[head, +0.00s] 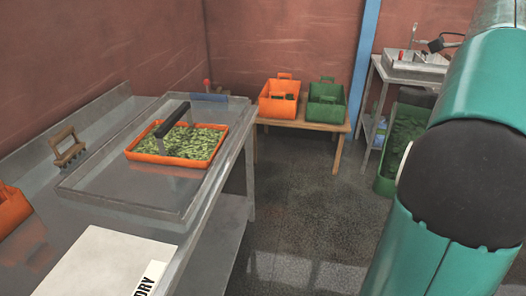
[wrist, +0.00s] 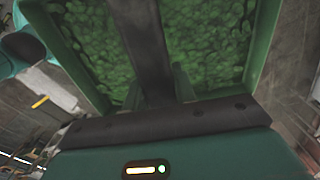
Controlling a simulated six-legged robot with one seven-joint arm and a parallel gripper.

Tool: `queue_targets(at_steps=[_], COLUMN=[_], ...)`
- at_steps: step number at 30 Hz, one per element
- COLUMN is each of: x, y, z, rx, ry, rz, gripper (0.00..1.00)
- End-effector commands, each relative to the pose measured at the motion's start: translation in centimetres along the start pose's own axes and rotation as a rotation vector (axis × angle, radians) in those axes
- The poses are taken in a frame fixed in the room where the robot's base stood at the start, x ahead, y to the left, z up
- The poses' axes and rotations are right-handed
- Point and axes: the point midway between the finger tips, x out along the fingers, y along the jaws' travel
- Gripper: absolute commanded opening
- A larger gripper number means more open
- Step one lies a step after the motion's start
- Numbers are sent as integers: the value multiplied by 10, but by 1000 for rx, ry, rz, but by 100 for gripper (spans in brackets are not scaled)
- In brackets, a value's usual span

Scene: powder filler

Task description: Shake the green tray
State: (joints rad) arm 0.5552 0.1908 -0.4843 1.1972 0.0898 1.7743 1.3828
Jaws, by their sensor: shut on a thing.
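In the wrist view, the green tray (wrist: 72,58) fills the upper middle, full of green leafy pieces (wrist: 210,40). A dark bar (wrist: 148,45) runs across its middle toward my gripper (wrist: 160,98). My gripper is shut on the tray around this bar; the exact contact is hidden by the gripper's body. In the head view, a green tray with dark green contents (head: 384,186) shows at the right, partly hidden behind my arm. My gripper is not visible there.
A steel bench (head: 222,180) at the left holds an orange tray (head: 150,158) of green pods with a black handle. A low wooden bench (head: 318,126) bears orange (head: 272,106) and green crates (head: 328,108). A metal table (head: 376,72) stands at the back right. The middle floor is clear.

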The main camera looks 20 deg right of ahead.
Motion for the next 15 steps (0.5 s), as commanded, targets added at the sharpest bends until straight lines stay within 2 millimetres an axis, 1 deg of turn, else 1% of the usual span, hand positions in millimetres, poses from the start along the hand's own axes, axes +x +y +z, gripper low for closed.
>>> queue_targets(at_steps=[1,3,6,8,12,15], x=[0,0,-1,-2,-2,-1], y=[-7,-14,-15,-10,9,19], z=[-7,-13,-14,-9,9,18], rx=[5,3,-1,-4,-6,-4], ry=[3,1,0,-2,-4,-1], rz=[0,-2,-2,-4,-3,-3], gripper=[0,0,0,0,0,0])
